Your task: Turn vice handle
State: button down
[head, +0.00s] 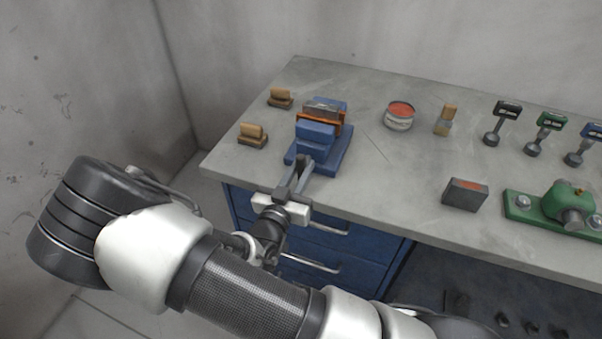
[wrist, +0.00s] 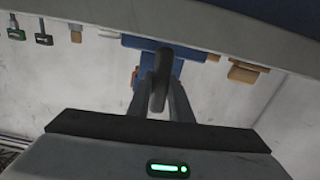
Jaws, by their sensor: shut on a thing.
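The blue vice (head: 318,136) stands near the left front edge of the grey bench, with an orange and grey piece between its jaws. It also shows in the wrist view (wrist: 148,43). My gripper (head: 300,172) reaches in from the front edge to the vice's near side. In the wrist view my gripper (wrist: 158,98) has its two fingers on either side of the dark vice handle (wrist: 160,80), shut on it. The handle appears upright in that view. In the head view the fingers mostly hide the handle.
Two wooden brushes or blocks (head: 252,134) (head: 280,98) lie left of the vice. A tin with red contents (head: 399,117) and a small upright block (head: 445,121) stand to its right. A grey box (head: 465,194) and green device (head: 568,204) lie further right. Blue drawers (head: 330,250) with handles are below.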

jog(key=m+b, duration=0.1)
jog(key=m, duration=0.1)
jog(key=m+b, duration=0.3)
jog(key=b, duration=0.1)
jog(key=shift+d+f+m, duration=0.15)
jog(key=shift+f+m, duration=0.15)
jog(key=shift+m, duration=0.1)
jog(key=m+b, duration=0.2)
jog(key=b, duration=0.1)
jog(key=shift+s, duration=0.1)
jog(key=m+b, duration=0.2)
jog(key=shift+r+m+b, duration=0.15)
jog(key=shift+m+b, duration=0.15)
jog(key=shift+b, duration=0.05)
jog(key=shift+d, duration=0.1)
jog(key=c, duration=1.6)
grip_release()
jog(key=v, duration=1.7)
jog(key=shift+s+r+p, duration=0.1)
jog(key=shift+s+p, duration=0.1)
jog(key=shift+p, duration=0.2)
